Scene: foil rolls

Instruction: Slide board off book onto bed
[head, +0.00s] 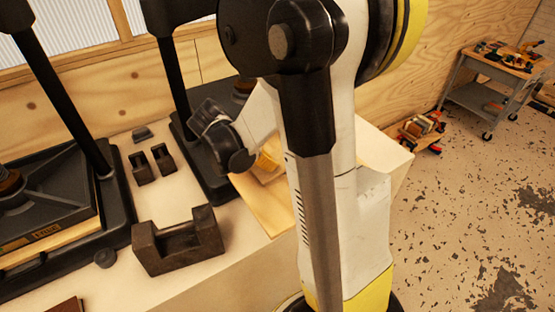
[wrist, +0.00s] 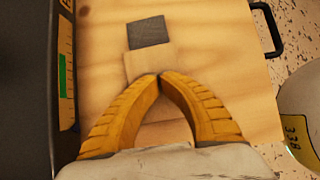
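A pale wooden board (wrist: 235,95) fills most of the wrist view. In the head view, its pale corner (head: 262,208) shows beside a black press base (head: 185,135), partly hidden behind my arm. My gripper (wrist: 159,78) is over the board, its yellow fingertips together. I see nothing clearly held between them. A narrower wood piece with a dark grey square end (wrist: 149,31) lies beneath and ahead of the fingers. In the head view, my gripper is largely hidden by my arm; a yellow part (head: 268,162) shows. I cannot identify the book or tell what lies under the board.
A larger black press (head: 110,205) stands at the left, with a pale labelled layer (head: 45,240) in it. A dark metal block (head: 178,242) and two small dark blocks (head: 152,164) sit on the bench. A wheeled cart (head: 500,75) stands far right on open floor.

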